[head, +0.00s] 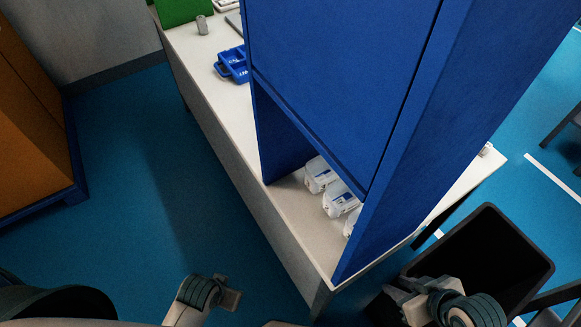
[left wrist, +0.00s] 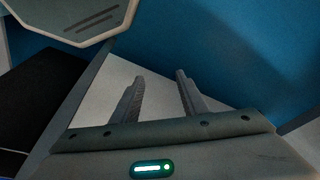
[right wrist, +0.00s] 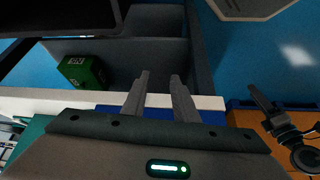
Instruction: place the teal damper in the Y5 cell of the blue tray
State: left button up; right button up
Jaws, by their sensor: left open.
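No teal damper can be made out in any view. A small blue tray (head: 235,64) with compartments sits on the white table at the upper left of the head view, partly hidden by the tall blue cabinet; its cell labels are too small to read. My left gripper (left wrist: 157,80) is open and empty in the left wrist view, well away from the tray. My right gripper (right wrist: 160,82) is open, with nothing between its fingers, in the right wrist view; its arm is at the lower right of the head view, far from the tray.
The blue cabinet (head: 345,75) stands on the white table (head: 225,130), with several white containers (head: 340,198) beneath it. A black bin (head: 490,255) stands at the lower right. A green box (right wrist: 82,70) shows in the right wrist view. Blue floor left of the table is clear.

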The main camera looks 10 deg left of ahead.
pick_arm(q)
jog(key=s+f+g, duration=0.1)
jog(key=s+f, duration=0.2)
jog(key=f, duration=0.7)
jog(key=s+f, duration=0.4)
jog(key=f, duration=0.6)
jog(key=s+a+f+g, duration=0.1)
jog(key=s+a+f, duration=0.2)
jog(key=s+f, duration=0.8)
jog(key=s, duration=0.3)
jog(key=shift+a, duration=0.25)
pick_arm(e)
jog(key=w+d+r+n+y, duration=0.4)
jog(key=w+d+r, duration=0.9)
jog(key=d+r, duration=0.1)
jog(key=shift+w+r+t, duration=0.25)
jog(key=shift+r+t, duration=0.05)
jog(key=shift+r, duration=0.1)
jog(key=p+x, duration=0.4)
jog(key=x, duration=0.7)
pick_arm(q)
jog(key=shift+r, duration=2.15)
pick_arm(e)
jog(key=shift+w+a+f, duration=0.25)
jog(key=shift+a+f, duration=0.05)
jog(key=shift+f, duration=0.15)
pick_arm(q)
jog(key=shift+r, duration=0.1)
